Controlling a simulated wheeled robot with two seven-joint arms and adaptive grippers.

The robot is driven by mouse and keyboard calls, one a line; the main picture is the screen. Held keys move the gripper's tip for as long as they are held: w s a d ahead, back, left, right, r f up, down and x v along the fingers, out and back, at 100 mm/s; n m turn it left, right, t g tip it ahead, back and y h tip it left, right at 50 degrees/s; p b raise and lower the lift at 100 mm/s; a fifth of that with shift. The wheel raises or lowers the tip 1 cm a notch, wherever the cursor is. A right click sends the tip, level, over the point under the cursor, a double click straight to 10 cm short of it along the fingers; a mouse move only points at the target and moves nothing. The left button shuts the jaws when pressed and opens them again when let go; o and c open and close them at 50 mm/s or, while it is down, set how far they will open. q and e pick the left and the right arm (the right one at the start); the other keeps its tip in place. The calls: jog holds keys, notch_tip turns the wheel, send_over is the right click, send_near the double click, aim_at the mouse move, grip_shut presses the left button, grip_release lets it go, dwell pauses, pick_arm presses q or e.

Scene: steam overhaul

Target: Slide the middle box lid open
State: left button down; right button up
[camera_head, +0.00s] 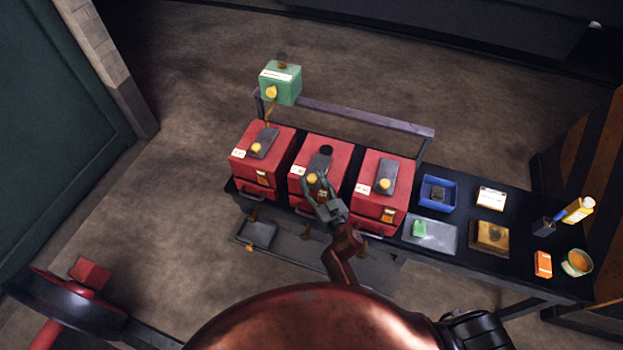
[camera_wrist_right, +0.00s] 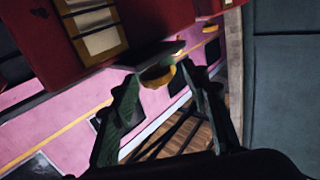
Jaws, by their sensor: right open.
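The middle red box (camera_head: 310,196) stands on the black bench between two similar red boxes. Its grey sliding lid (camera_head: 321,160) lies on top, with a yellow knob (camera_head: 312,179) near the front end. A dark round patch shows at the lid's back end; I cannot tell if it is an opening. My right gripper (camera_head: 316,184) is at the middle box's lid, by the knob. In the right wrist view its two fingers (camera_wrist_right: 166,82) are apart, with a yellow knob (camera_wrist_right: 157,76) at the tips; contact is unclear. My left gripper is out of view.
The left red box (camera_head: 257,178) and right red box (camera_head: 372,210) stand close on either side. A metal rail (camera_head: 365,116) runs behind, with a green box (camera_head: 281,84) at its left end. A blue tray (camera_head: 438,205) and several small items lie to the right.

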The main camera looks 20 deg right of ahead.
jog(key=s+d, duration=0.2)
jog(key=s, duration=0.8)
jog(key=shift+s, duration=0.35)
jog(key=shift+f, duration=0.1)
jog(key=s+d+f+g+h, duration=0.1)
jog(key=s+d+f+g, duration=0.2)
jog(key=f, duration=0.9)
jog(key=s+d+f+g, duration=0.15)
jog(key=s+f, duration=0.45)
jog(key=f, duration=0.6)
jog(key=s+d+f+g+h, duration=0.1)
jog(key=s+f+g, duration=0.25)
jog(key=f, duration=0.85)
jog(key=s+d+f+g+h, duration=0.1)
jog(key=s+d+f+g, duration=0.15)
jog(key=s+f, duration=0.6)
jog(key=s+d+f+g, duration=0.25)
jog(key=s+f, duration=0.35)
jog(key=s, duration=0.5)
jog(key=s+d+f+g, duration=0.2)
jog(key=s+f, duration=0.1)
jog(key=s, duration=0.6)
jog(key=s+d+f+g, duration=0.1)
jog(key=s+d+f, duration=0.2)
jog(key=s, duration=0.5)
jog(key=shift+s+m+g+h, duration=0.3)
jog(key=shift+s+m+g, duration=0.05)
jog(key=shift+m+g, duration=0.05)
